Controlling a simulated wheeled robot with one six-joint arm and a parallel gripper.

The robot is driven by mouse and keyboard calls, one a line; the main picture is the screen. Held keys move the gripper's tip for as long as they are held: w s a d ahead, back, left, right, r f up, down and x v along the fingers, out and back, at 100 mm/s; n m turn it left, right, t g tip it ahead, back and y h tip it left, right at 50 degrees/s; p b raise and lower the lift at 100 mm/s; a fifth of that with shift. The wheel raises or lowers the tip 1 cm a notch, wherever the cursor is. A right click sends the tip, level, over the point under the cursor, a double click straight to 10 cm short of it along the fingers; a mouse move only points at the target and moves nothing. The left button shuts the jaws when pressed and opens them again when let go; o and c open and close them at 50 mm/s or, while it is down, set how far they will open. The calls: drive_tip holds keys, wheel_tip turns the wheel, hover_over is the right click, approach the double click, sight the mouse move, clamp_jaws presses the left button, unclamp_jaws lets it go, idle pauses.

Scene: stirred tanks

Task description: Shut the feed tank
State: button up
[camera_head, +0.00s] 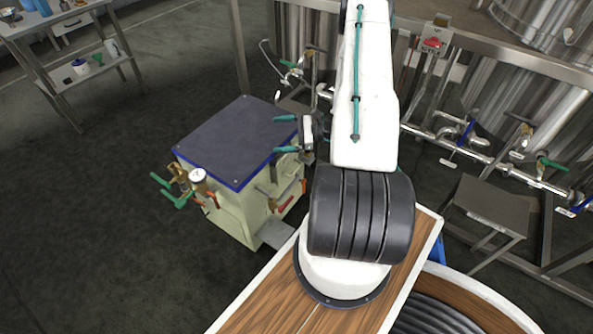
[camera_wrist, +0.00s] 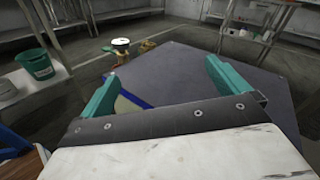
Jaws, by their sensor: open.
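A pale green box-shaped tank (camera_head: 234,212) stands left of centre in the head view. Its flat dark top (camera_head: 235,138) has a blue edge and looks level. I cannot tell from any label whether this is the feed tank. A white gauge (camera_head: 198,176), green handles (camera_head: 172,192) and a red-handled valve (camera_head: 279,204) are on its sides. My gripper (camera_head: 286,134) is open and empty at the top's right edge. In the wrist view, the dark top (camera_wrist: 190,83) lies beyond and between my teal fingers (camera_wrist: 162,70). Contact with it cannot be told.
Large steel tanks (camera_head: 543,100) stand on a frame at the right, with pipes and several valves (camera_head: 460,140) below. A small grey stool-like stand (camera_head: 490,204) is at the right. A shelf table (camera_head: 55,25) stands far left. The floor at left is clear.

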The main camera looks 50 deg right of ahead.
drive_tip(key=s+d+f+m+t+h, duration=0.2)
drive_tip(key=f+m, duration=0.1)
drive_tip(key=f, duration=0.2)
drive_tip(key=s+d+f+m+t+h, duration=0.1)
drive_tip(key=s+d+f+m+h, duration=0.15)
drive_tip(key=f, duration=0.25)
drive_tip(key=m+t+h, duration=0.2)
drive_tip(key=m+h, duration=0.3)
approach(296, 170)
drive_tip(key=w, duration=0.3)
drive_tip(key=shift+h, duration=0.25)
drive_tip(key=w, duration=0.7)
drive_tip(key=shift+a, duration=0.2)
